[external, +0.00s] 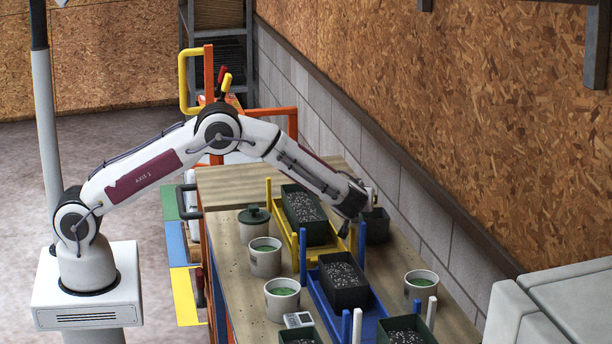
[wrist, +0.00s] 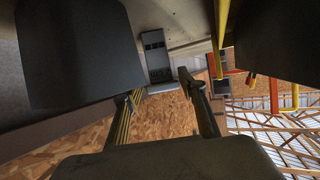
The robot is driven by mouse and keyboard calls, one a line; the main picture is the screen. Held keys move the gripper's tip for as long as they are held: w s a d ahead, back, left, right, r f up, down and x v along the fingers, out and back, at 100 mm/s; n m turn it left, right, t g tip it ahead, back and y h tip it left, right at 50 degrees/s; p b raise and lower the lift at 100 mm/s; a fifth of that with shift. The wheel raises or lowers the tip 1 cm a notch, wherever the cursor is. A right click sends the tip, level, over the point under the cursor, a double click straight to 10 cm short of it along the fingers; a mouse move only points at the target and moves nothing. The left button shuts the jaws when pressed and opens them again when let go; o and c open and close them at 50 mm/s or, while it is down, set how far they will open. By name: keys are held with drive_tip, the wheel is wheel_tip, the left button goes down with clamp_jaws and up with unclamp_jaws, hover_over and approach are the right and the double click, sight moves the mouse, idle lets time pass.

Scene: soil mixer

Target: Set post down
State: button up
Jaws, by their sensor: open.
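My gripper (external: 345,230) is at the right end of the yellow tray, close to a blue post (external: 361,243); whether they touch cannot be told. In the wrist view my gripper (wrist: 161,84) has its two fingers apart with nothing between them. A second blue post (external: 303,258) stands upright at the blue tray (external: 318,297). A yellow post (external: 268,191) stands at the left of the yellow tray (external: 284,232). White posts (external: 432,312) stand nearer the front. A yellow bar (wrist: 222,35) shows in the wrist view. Which post the task means is unclear.
Dark green planters of soil (external: 343,281) sit in the trays. Pots with green contents (external: 282,304) stand along the bench (external: 230,222). Another pot (external: 420,291) is at right. A block wall (external: 410,211) borders the bench.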

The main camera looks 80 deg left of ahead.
drive_tip(key=v, duration=0.9)
drive_tip(key=shift+r, duration=0.25)
drive_tip(key=shift+d+r, duration=0.1)
idle(0.3)
